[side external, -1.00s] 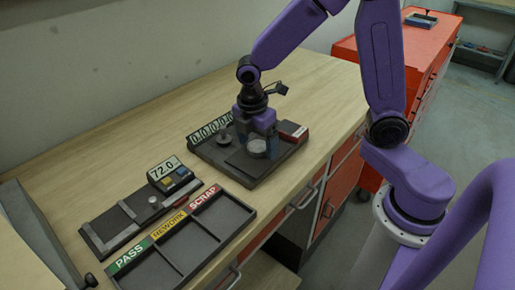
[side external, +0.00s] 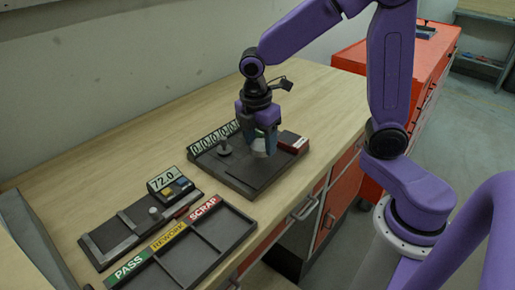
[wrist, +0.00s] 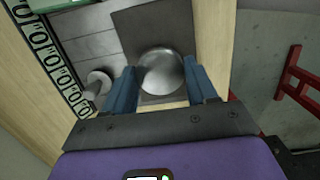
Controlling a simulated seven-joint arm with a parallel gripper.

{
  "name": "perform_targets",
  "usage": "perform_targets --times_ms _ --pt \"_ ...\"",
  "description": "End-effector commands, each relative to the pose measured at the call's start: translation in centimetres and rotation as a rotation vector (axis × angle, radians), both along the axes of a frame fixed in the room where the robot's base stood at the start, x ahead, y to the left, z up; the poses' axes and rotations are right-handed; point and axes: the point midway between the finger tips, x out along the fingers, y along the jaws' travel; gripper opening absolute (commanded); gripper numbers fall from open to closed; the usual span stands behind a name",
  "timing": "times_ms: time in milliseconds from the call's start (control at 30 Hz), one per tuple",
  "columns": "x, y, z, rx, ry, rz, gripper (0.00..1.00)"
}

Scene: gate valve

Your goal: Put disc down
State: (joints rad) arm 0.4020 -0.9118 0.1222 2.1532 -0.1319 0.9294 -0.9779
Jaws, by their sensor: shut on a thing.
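The disc (wrist: 161,72) is a round, shiny grey metal piece. In the wrist view it sits between the two blue fingers of my gripper (wrist: 163,88), which is shut on it. In the side view my gripper (side external: 262,146) holds the disc (side external: 261,153) over the dark fixture board (side external: 240,181) with the dial digits. The fingers hide part of the disc there. I cannot tell how high it is above the board. A dark square pad (wrist: 140,25) shows beneath and beyond the disc in the wrist view.
A knob on a post (side external: 224,147) stands on the board left of my gripper, and a red block (side external: 293,141) sits at its right. A gauge plate with a 72.0 display (side external: 164,179) and a tray marked PASS, REWORK, SCRAP (side external: 227,228) lie nearer. The wooden bench behind is clear.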

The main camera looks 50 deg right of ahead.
Motion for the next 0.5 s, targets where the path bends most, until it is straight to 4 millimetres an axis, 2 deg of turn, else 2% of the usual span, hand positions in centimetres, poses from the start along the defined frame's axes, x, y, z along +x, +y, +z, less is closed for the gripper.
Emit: perform_targets --times_ms 300,500 --pt "-4.2 -0.6 5.2 0.005 -0.007 0.003 0.05" --pt "-7.8 -1.2 6.7 0.004 -0.005 0.005 0.05"
